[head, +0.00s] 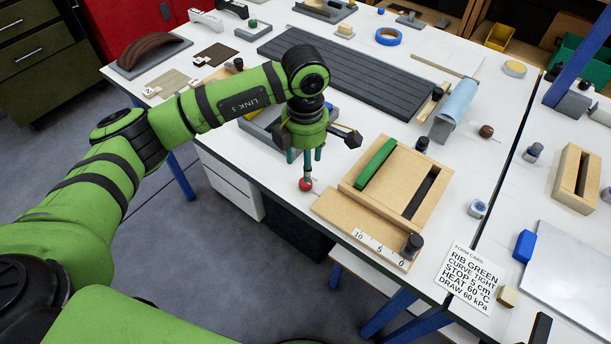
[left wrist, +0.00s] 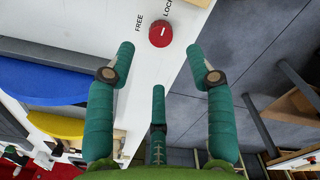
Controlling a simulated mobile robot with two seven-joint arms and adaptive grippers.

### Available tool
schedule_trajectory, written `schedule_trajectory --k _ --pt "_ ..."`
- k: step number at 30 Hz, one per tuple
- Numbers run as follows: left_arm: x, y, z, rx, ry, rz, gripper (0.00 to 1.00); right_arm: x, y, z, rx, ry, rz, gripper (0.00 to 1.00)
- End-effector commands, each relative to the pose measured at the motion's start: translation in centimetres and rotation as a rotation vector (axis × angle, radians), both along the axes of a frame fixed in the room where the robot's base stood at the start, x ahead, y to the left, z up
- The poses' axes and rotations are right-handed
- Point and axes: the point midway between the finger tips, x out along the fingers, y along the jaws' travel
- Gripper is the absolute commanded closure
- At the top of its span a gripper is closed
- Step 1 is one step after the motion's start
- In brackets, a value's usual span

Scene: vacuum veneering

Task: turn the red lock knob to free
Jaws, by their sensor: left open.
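The red lock knob (head: 306,184) is at the front edge of the white table, left of the wooden frame. In the left wrist view the knob (left wrist: 160,33) has a short white mark, with FREE printed to its left and LOCK above it. The mark seems to point up towards LOCK. My left gripper (head: 304,157) hangs just above the knob in the head view. In the left wrist view its teal fingers (left wrist: 161,62) are spread and empty, and the knob lies just beyond their tips. I cannot tell any contact. My right gripper is not in view.
A wooden frame (head: 350,202) with a green rib (head: 376,163) and a 10-5-0 scale stands right of the knob. A form card (head: 468,277) lies at the front right. A dark ribbed board (head: 365,85) lies behind. The floor is open in front of the table edge.

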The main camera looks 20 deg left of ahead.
Motion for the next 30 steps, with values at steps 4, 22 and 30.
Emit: schedule_trajectory --k 4,22,30 --pt "-0.2 -0.1 -2.0 -0.002 0.007 -0.001 0.46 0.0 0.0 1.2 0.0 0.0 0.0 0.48" --pt "-0.1 -0.2 -6.5 -0.006 0.002 -0.003 0.46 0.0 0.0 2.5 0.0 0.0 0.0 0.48" --pt "-0.1 -0.2 -6.5 -0.007 0.002 -0.003 1.0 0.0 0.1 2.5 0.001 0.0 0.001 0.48"
